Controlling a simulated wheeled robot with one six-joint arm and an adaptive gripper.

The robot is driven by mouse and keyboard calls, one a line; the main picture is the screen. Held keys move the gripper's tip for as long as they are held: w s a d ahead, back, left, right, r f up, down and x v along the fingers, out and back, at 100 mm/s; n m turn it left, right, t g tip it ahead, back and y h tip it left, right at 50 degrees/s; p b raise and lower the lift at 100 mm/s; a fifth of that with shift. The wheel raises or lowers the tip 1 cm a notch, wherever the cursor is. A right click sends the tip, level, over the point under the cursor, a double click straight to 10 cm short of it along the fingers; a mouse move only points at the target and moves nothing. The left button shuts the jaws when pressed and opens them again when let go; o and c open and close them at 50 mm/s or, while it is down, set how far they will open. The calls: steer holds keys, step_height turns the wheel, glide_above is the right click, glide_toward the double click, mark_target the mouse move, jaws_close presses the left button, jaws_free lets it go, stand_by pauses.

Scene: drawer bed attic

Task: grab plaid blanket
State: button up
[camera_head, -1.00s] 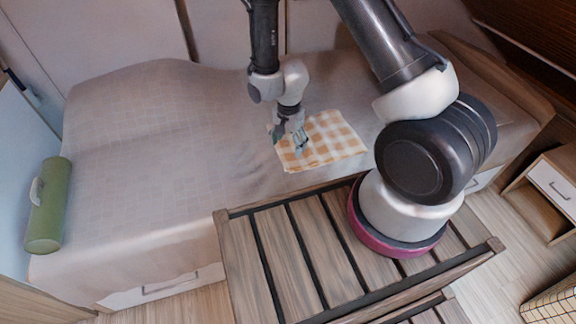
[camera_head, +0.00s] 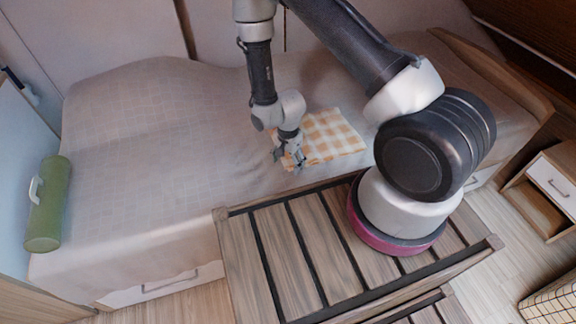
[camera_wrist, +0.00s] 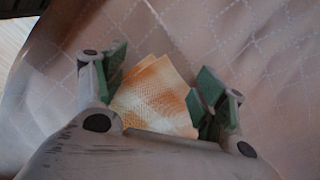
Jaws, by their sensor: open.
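The plaid blanket (camera_head: 332,138), orange and white checked and folded flat, lies on the bed (camera_head: 150,150) near its front edge. My gripper (camera_head: 289,161) is at the blanket's left end, low over the bed, and hides part of that end. In the wrist view my gripper (camera_wrist: 158,88) is open, with green finger pads apart. A corner of the blanket (camera_wrist: 158,90) shows between the two fingers. I cannot tell whether the fingers touch the cloth.
A green cylindrical bolster (camera_head: 48,205) with a white handle lies at the bed's left end. A slatted wooden bench (camera_head: 300,240) stands in front of the bed. A small drawer cabinet (camera_head: 550,180) and a checked basket (camera_head: 552,300) are at the right.

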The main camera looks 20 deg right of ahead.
steer(key=shift+f, duration=0.1)
stand_by(0.3)
steer(key=shift+f, duration=0.3)
steer(key=c, duration=0.6)
steer(key=shift+o, duration=0.2)
step_height(320, 180, up, 5)
steer(key=shift+r, duration=0.1)
jaws_close()
step_height(320, 180, up, 7)
step_height(320, 180, up, 45)
stand_by(0.4)
